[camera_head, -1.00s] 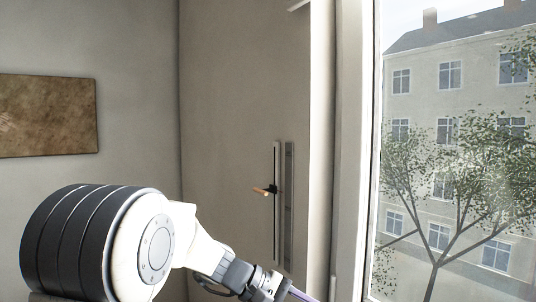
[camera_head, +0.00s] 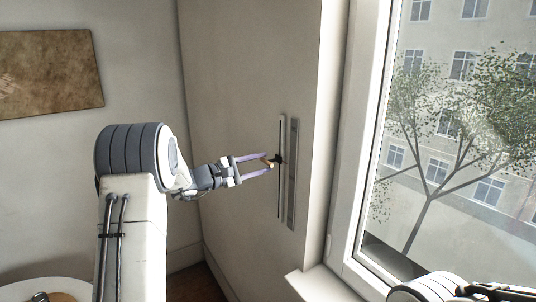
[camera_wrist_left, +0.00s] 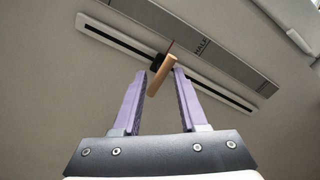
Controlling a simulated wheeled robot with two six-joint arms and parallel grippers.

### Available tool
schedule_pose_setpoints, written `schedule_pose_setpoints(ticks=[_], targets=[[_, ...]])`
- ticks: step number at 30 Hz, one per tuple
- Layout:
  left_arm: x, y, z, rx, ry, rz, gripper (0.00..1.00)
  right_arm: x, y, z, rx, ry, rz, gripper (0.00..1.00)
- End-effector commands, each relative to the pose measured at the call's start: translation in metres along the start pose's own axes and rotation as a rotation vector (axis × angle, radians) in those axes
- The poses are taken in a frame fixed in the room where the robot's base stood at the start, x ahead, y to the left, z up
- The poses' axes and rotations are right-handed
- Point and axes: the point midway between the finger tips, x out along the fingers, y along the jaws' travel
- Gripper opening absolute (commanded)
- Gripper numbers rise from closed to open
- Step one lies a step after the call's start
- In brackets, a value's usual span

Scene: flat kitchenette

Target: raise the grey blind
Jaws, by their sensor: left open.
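A small wooden peg handle (camera_head: 268,162) sticks out of a dark slider in an upright slot (camera_head: 281,200) on the wall beside the window. It sits near the slot's middle. My left gripper (camera_head: 270,163) is open, its purple fingertips on either side of the handle. In the left wrist view the handle (camera_wrist_left: 162,76) stands between the two fingertips (camera_wrist_left: 158,72), with visible gaps. The grey blind cannot be made out in the head view. My right gripper is not in view.
The window (camera_head: 400,170) is at right, with a sill (camera_head: 322,284) below. A brown picture (camera_head: 48,72) hangs at left. A round white surface (camera_head: 40,290) is at bottom left.

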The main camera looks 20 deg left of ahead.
Motion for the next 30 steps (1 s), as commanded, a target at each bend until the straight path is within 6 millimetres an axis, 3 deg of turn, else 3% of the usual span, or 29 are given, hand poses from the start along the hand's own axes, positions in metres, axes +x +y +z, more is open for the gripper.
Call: schedule_pose_setpoints(ticks=[6, 16, 19, 20, 30], targets=[[0.023, 0.001, 0.001, -0.001, -0.001, -0.002, 0.42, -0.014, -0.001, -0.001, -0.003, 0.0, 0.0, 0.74], [0.026, -0.001, 0.0, 0.0, 0.0, 0.0, 0.42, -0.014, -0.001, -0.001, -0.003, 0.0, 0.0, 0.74], [0.026, -0.001, 0.0, 0.0, 0.0, 0.0, 0.04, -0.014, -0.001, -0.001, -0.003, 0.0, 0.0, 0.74], [0.026, -0.001, 0.0, 0.0, 0.0, 0.0, 0.0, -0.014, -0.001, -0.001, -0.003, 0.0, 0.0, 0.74], [0.026, -0.001, 0.0, -0.002, 0.0, 0.0, 0.0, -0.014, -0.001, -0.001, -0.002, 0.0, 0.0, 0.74]])
